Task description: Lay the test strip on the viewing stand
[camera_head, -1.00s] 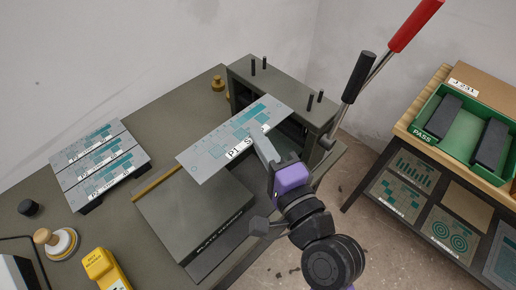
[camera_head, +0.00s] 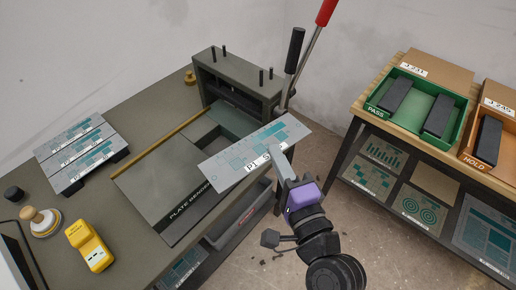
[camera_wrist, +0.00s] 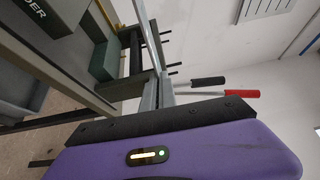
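A flat pale strip (camera_head: 240,153) with teal patches and a label starting "P1 S" is held in the air by my gripper (camera_head: 276,150) at its near edge; I take it as the test strip. It hangs above the right edge of the plate bender. In the wrist view my fingers (camera_wrist: 160,85) point up and the strip seems edge-on. A low dark stand (camera_head: 106,172) at the left carries several similar printed strips (camera_head: 78,145); I cannot tell for certain that it is the viewing stand.
The plate bender (camera_head: 160,185) fills the table's middle, with a dark press frame (camera_head: 238,77) and upright levers (camera_head: 292,60) behind. A yellow meter (camera_head: 90,246) and a wooden-knobbed stamp (camera_head: 40,219) stand front left. A green PASS tray (camera_head: 425,108) and orange HOLD tray (camera_head: 486,140) are right.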

